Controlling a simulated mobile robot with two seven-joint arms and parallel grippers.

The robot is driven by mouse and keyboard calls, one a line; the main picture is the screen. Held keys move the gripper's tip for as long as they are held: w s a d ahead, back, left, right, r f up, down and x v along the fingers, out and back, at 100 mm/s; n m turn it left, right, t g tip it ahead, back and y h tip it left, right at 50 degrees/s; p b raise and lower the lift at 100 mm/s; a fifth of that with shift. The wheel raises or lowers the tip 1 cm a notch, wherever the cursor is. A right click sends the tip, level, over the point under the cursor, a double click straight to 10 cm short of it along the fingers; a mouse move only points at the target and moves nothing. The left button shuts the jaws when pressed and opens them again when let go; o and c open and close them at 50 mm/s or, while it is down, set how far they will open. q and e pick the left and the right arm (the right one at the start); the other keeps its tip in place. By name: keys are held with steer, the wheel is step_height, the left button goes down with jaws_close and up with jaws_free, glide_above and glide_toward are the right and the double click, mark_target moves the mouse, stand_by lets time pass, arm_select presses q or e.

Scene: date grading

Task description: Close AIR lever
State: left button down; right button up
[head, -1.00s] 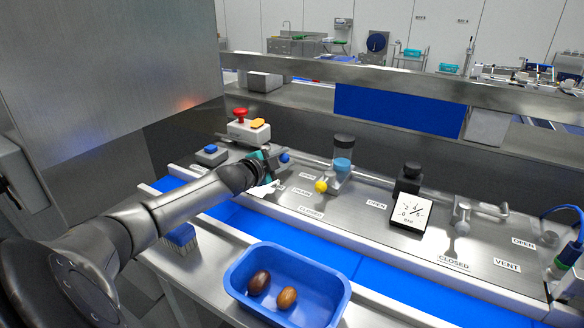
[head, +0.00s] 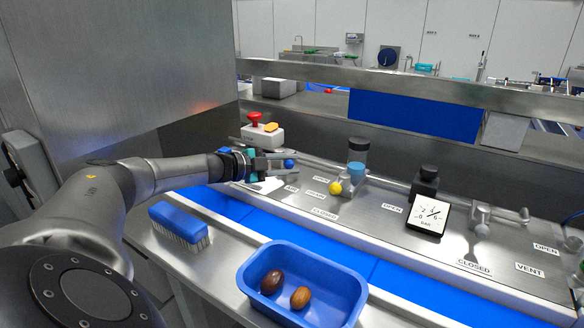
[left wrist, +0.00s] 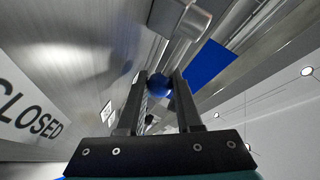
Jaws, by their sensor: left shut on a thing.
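The blue ball knob (head: 290,164) of a lever sits on the steel panel, beside the AIR label (head: 291,188). My left gripper (head: 286,163) reaches in from the left with its fingers pointing right. It is shut on the blue knob, which shows between the fingertips in the left wrist view (left wrist: 158,85). The gripper hides most of the lever's arm, so I cannot tell its exact angle. A CLOSED label (head: 324,213) lies in front on the panel, and an OPEN label (head: 321,179) lies to the right. My right gripper is not in view.
A red emergency button (head: 254,118) stands behind the gripper. A yellow ball knob (head: 335,188), a clear cylinder with blue contents (head: 357,165) and a gauge (head: 428,213) stand to the right. A brush (head: 178,224) and a blue tray (head: 345,318) with two dates are in front.

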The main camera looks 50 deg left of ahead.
arm_select(q)
steer(key=shift+s+a+f+m+h+b, duration=0.1)
steer(key=shift+s+a+m+h+b, duration=0.1)
steer(key=shift+m+h+b, duration=0.3)
steer(key=shift+s+a+m+h+b, duration=0.1)
steer(key=shift+s+m+h+b, duration=0.1)
steer(key=shift+h+b, duration=0.45)
steer(key=shift+s+m+g+h+b, duration=0.2)
steer(key=shift+m+g+h+b, duration=0.2)
steer(key=shift+b, duration=0.2)
steer(key=c, duration=0.8)
jaws_free()
steer(key=shift+c, duration=0.2)
